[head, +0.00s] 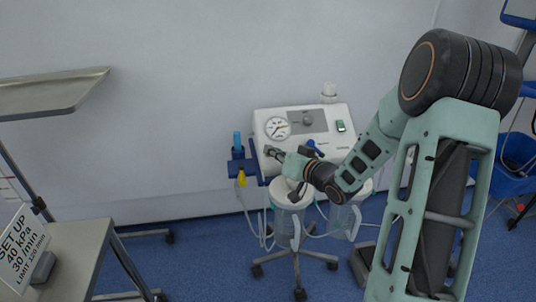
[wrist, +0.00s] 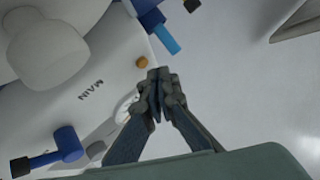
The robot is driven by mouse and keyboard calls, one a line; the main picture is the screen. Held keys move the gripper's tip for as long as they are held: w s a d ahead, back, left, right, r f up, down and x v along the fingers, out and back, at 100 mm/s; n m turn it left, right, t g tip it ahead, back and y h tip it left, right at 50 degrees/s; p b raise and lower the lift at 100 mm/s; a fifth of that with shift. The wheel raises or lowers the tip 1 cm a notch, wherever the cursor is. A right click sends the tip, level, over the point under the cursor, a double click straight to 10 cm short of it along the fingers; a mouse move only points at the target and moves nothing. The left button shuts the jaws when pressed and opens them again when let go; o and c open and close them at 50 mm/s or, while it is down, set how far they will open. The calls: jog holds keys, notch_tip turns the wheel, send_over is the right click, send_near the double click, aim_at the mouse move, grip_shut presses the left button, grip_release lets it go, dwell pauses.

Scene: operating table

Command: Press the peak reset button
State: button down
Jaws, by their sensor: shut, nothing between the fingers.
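The white suction unit (head: 332,122) stands against the wall, with a round gauge (head: 278,128), a dark dial (head: 307,120) and a green switch (head: 341,126). My gripper (head: 270,151) is shut and empty in front of the lower left of its panel. In the wrist view its closed fingertips (wrist: 158,76) are just beside a small round orange button (wrist: 142,62) near the panel's edge. Whether they touch it I cannot tell. No label is readable on this button; "MAIN" is printed nearby. The fingers partly cover the gauge in the wrist view.
Blue valve (head: 314,147) sticks out of the panel; it also shows in the wrist view (wrist: 62,144). A blue holder (head: 241,166) is at the unit's left. Clear jars (head: 288,222) hang below. A sign (head: 22,248) reads "SET UP 40 kPa 30 /min LIMIT 120 /min".

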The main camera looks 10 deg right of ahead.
jog(key=shift+w+f, duration=0.25)
jog(key=shift+f, duration=0.1)
jog(key=shift+w+f+b, duration=0.2)
jog(key=shift+f+b, duration=0.1)
dwell(0.7)
jog(key=shift+r, duration=0.1)
jog(key=shift+s+r+p, duration=0.5)
jog(key=shift+r+p, duration=0.05)
jog(key=shift+p, duration=0.1)
jog(key=s+r+p, duration=0.1)
jog(key=r+p, duration=0.1)
jog(key=s+r+p, duration=0.1)
jog(key=s+r, duration=0.1)
jog(key=shift+p, duration=0.35)
jog(key=shift+w, duration=0.1)
dwell(0.7)
